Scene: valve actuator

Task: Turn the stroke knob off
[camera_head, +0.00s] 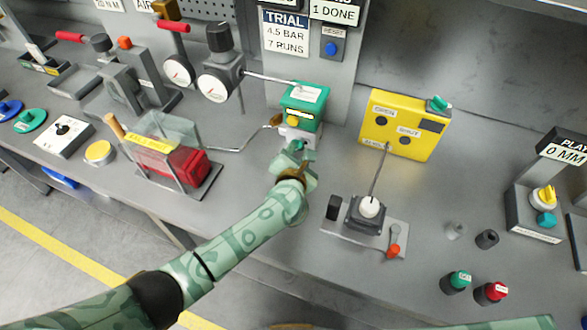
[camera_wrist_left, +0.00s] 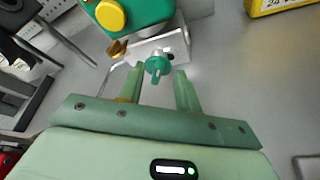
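A small teal knob (camera_wrist_left: 158,66) with a raised grip sits on the front of a silvery block under a green actuator housing (camera_head: 305,104). It shows small in the head view (camera_head: 297,145), partly covered by my left gripper (camera_head: 297,158). In the left wrist view my left gripper (camera_wrist_left: 160,75) is open, its two fingers on either side of the knob with visible gaps. I cannot read a stroke label on it.
A yellow box (camera_head: 405,122) with a green knob stands right of the actuator. A joystick plate (camera_head: 365,238) lies right of my arm, and a clear guard over a red block (camera_head: 178,160) to the left. Further right are a yellow knob (camera_head: 545,195) and push buttons (camera_head: 492,293).

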